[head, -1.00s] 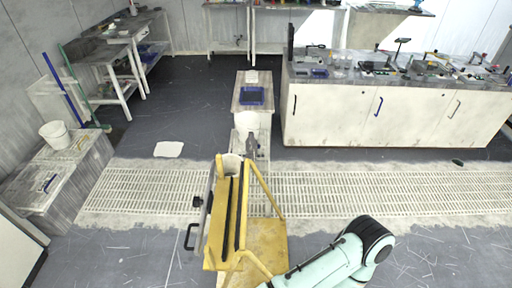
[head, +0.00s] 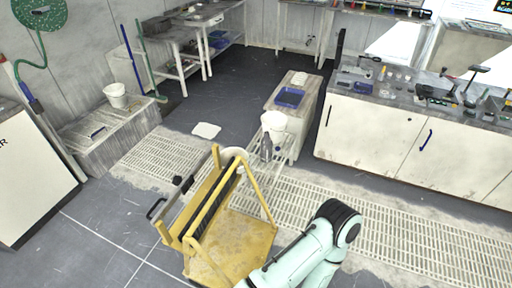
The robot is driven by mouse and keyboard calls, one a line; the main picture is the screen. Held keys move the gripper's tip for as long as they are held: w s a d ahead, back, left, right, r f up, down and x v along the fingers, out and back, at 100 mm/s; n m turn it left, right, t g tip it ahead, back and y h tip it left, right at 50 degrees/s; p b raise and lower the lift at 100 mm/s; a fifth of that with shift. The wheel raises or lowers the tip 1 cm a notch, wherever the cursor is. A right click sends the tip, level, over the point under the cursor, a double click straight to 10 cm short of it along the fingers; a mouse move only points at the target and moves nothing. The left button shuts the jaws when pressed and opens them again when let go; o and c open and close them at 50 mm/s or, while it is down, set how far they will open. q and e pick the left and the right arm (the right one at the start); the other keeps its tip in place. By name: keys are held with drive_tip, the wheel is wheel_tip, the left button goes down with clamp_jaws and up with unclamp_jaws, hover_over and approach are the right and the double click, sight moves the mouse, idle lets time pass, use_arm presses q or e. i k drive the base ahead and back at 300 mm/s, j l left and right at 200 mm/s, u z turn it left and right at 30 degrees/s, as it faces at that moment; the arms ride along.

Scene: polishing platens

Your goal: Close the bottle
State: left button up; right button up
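No bottle can be made out for certain. A small grey upright thing (head: 266,149), perhaps a bottle, stands by the white bucket (head: 273,122) behind the yellow stand; it is too small to tell whether it has a cap. A mint-green arm link of mine with a dark joint comes in at the bottom centre. Neither of my grippers is in view.
A yellow wooden stand (head: 236,250) is close in front. A white floor grate (head: 362,215) runs across. A long counter (head: 372,135) with small items is at the right. A low grey block (head: 108,140) carries a white bucket (head: 116,95). Clear floor lies front left.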

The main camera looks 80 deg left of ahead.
sight(267, 143)
drive_tip(key=i+j+u, duration=0.15)
drive_tip(key=i+u, duration=0.55)
drive_tip(key=u, duration=0.2)
drive_tip(key=i+l+u, duration=0.1)
drive_tip(key=i+u, duration=0.35)
drive_tip(key=i+j+u, duration=0.45)
drive_tip(key=i, duration=0.25)
drive_tip(key=i+u, duration=0.25)
drive_tip(key=i, duration=0.15)
drive_tip(key=i+j+z, duration=0.1)
drive_tip(key=i+j, duration=0.3)
drive_tip(key=j, duration=0.1)
